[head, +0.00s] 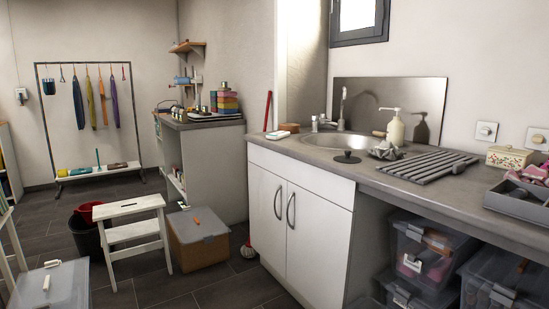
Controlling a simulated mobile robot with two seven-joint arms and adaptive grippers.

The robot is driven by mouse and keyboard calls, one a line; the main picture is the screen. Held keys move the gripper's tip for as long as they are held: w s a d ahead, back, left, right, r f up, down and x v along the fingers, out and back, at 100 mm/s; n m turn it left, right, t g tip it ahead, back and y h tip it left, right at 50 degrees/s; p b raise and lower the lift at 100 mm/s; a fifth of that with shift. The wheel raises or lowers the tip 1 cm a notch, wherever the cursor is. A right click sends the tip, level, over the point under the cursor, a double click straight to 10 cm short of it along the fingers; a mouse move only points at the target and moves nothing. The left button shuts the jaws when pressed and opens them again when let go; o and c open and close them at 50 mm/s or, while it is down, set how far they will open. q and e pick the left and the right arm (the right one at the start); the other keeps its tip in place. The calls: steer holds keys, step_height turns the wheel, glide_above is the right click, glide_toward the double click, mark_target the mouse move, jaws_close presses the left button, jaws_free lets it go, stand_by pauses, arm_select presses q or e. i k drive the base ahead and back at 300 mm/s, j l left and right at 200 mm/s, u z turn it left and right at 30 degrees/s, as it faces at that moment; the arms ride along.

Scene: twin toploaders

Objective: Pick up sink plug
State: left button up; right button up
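The sink plug (347,157) looks like a small dark round disc with a knob on top. In the head view it lies on the grey counter (320,154), just in front of the round metal sink (344,143). A crumpled grey cloth (386,151) is to its right, apart from it. Neither of my grippers shows in the head view.
A soap dispenser (395,128), a ribbed drain mat (428,167) and a grey tray (517,202) stand on the counter to the right. A white step stool (131,207), a lidded box (198,238) and buckets (84,232) stand on the floor at left.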

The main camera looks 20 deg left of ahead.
mark_target(347, 159)
steer(key=u, duration=0.25)
steer(key=i+j+z, duration=0.15)
steer(key=z, duration=1.35)
steer(key=j+z, duration=0.9)
steer(key=k+j+z, duration=0.15)
steer(key=j, duration=0.25)
steer(key=j+z, duration=0.2)
steer(key=j, duration=0.15)
steer(key=k+j+z, duration=0.15)
steer(key=j, duration=0.2)
steer(key=k+j, duration=0.15)
steer(key=j, duration=0.2)
steer(key=k+j+z, duration=0.15)
steer(key=j, duration=0.2)
steer(key=k+j, duration=0.2)
steer(key=j+z, duration=0.05)
steer(key=j, duration=0.1)
